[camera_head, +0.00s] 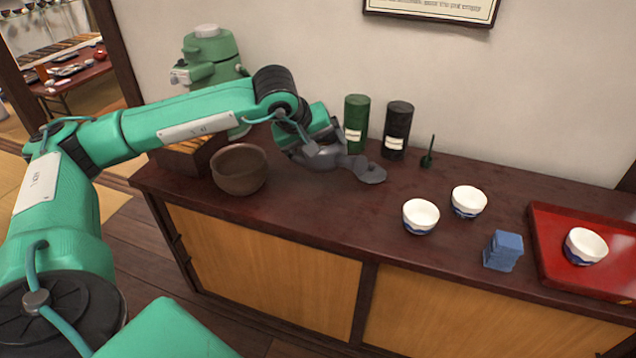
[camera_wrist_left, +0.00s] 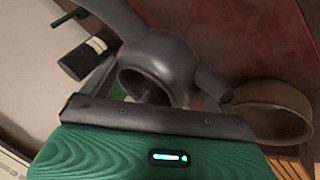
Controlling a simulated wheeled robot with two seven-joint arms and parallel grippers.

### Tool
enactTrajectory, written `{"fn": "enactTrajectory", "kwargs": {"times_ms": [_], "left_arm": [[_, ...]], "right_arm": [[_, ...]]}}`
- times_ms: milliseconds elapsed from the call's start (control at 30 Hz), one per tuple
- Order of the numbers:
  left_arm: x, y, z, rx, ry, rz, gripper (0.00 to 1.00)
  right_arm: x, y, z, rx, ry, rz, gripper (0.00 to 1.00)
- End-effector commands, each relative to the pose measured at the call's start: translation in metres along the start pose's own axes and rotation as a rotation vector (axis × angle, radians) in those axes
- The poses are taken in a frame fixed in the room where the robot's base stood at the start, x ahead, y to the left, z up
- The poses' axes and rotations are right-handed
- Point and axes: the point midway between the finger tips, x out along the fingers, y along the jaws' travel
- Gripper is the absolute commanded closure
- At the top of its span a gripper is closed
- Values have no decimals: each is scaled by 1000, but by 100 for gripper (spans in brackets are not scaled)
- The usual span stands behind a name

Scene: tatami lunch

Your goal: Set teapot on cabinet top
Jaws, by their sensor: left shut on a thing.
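The grey teapot (camera_head: 343,162) is at my left gripper (camera_head: 312,153), low over the dark cabinet top (camera_head: 300,208). A flat grey disc with a knob, which looks like its lid, shows at its right end. In the left wrist view the teapot (camera_wrist_left: 176,52) fills the middle, with a round dark opening facing the camera and grey arms at either side. My left gripper (camera_wrist_left: 150,108) is shut on the teapot. The teapot looks tilted; I cannot tell whether it touches the cabinet top. My right gripper is not in view.
A brown bowl (camera_head: 239,180) stands left of the gripper. A green canister (camera_head: 356,112) and black canister (camera_head: 397,122) stand behind. White cups (camera_head: 420,214), a blue block (camera_head: 503,250) and a red tray (camera_head: 560,276) are to the right. The cabinet's front middle is clear.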

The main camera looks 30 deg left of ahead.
Motion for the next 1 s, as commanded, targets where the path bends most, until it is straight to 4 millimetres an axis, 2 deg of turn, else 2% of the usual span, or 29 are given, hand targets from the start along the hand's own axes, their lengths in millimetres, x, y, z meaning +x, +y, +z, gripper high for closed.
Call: {"fn": "enactTrajectory", "kwargs": {"times_ms": [100, 200, 467, 700, 1000], "left_arm": [[24, -13, 10, 1, 0, -1, 45], [36, -19, 15, 1, 0, 0, 45], [51, -26, 21, 0, 0, 1, 45], [79, -40, 33, 0, 0, 1, 45], [81, -41, 34, 0, 1, 3, 45]], "right_arm": [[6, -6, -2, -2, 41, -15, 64], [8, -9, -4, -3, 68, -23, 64], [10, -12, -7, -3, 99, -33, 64], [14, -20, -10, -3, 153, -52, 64], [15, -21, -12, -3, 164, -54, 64]]}}
